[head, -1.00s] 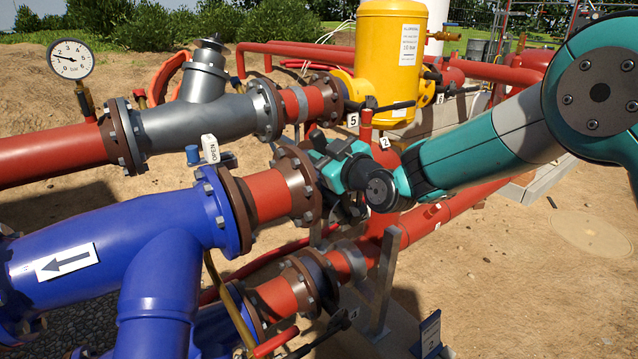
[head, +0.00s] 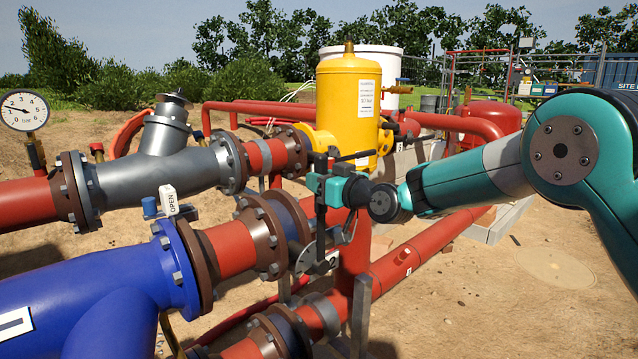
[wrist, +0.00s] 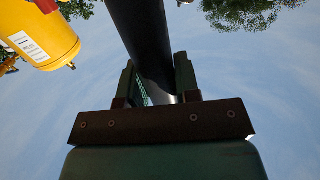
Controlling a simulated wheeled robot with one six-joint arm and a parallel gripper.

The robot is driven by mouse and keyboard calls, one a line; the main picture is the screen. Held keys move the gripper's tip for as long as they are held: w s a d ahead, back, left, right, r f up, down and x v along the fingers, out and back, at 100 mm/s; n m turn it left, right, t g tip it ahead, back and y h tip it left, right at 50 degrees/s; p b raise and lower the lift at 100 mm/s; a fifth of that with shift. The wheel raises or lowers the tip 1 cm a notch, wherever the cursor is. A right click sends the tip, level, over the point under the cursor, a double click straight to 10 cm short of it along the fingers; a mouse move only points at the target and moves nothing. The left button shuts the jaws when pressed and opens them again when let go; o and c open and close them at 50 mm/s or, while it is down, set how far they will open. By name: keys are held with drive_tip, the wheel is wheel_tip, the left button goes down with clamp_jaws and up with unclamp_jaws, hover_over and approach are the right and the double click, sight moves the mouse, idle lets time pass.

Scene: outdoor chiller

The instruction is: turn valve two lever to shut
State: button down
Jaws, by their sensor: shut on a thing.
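The valve two assembly sits in the red pipe in the middle of the head view, between brown bolted flanges (head: 272,240).
A grey strainer (head: 165,160), gauge (head: 24,112) and yellow tank (head: 348,110) stand behind. Red pipes run below and behind. Sandy ground (head: 470,300) at right is open.

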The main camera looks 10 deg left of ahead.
drive_tip(key=shift+w+d, duration=0.1)
drive_tip(key=shift+d, duration=0.05)
drive_tip(key=c, duration=0.8)
unclamp_jaws()
drive_tip(key=shift+w+d, duration=0.1)
drive_tip(key=shift+c, duration=0.2)
drive_tip(key=b+v, duration=0.6)
drive_tip(key=v, duration=1.1)
drive_tip(key=shift+s, duration=0.3)
drive_tip(key=shift+s, duration=0.1)
